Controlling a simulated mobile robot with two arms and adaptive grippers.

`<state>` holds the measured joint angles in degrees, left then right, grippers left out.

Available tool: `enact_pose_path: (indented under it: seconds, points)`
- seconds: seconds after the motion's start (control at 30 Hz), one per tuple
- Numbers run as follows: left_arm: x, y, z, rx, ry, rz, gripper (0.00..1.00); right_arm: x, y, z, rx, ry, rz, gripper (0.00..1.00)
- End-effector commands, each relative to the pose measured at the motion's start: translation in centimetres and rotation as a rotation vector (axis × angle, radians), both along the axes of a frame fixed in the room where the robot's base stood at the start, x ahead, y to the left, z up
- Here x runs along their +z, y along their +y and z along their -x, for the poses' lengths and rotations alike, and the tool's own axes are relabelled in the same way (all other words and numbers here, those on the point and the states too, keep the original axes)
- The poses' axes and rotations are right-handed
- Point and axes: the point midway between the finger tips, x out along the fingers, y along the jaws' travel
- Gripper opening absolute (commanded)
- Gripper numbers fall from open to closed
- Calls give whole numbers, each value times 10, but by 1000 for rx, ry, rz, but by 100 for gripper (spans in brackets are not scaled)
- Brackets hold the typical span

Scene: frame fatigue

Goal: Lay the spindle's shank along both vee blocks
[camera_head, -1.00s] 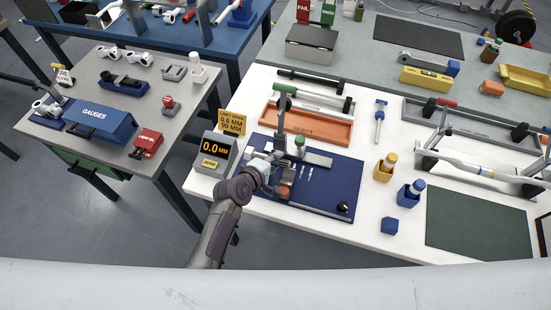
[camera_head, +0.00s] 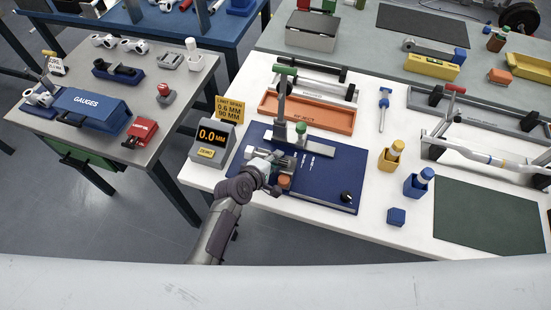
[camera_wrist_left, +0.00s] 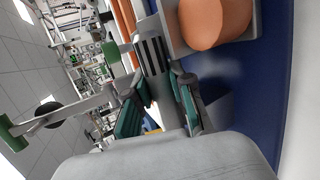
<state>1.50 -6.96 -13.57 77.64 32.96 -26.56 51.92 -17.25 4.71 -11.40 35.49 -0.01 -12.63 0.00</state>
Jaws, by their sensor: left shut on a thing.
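My left gripper (camera_head: 274,164) is low over the blue base plate (camera_head: 325,193), beside the upright gauge post and the grey blocks. In the left wrist view its teal-padded fingers (camera_wrist_left: 160,110) are shut on a pale grey rod, which I take to be the spindle (camera_wrist_left: 168,88); its dark-striped part shows beyond the fingers. The wrist and fingers hide much of it in the head view. An orange cylinder (camera_head: 284,182) sits close by, also large in the wrist view (camera_wrist_left: 215,20). I cannot tell whether the rod touches the vee blocks. My right gripper is not in view.
The gauge readout (camera_head: 212,138) shows 0.0 mm at the plate's left. A dark upright post (camera_head: 281,105) and green knob (camera_head: 300,128) stand close to the gripper. The orange reject tray (camera_head: 318,118) lies behind. Yellow (camera_head: 389,160) and blue (camera_head: 416,188) holders stand to the right.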

Motion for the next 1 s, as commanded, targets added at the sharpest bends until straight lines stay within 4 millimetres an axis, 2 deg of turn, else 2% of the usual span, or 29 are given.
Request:
enact_pose_path:
  seconds: [0.37,0.93,0.97,1.0]
  points:
    - [-1,0,0,0,-1,0,0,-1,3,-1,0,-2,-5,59]
    - [-12,0,-1,0,-2,1,0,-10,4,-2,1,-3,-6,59]
    - [-12,0,-1,0,-2,1,25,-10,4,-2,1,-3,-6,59]
    - [-11,0,-1,0,-2,1,32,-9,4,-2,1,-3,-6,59]
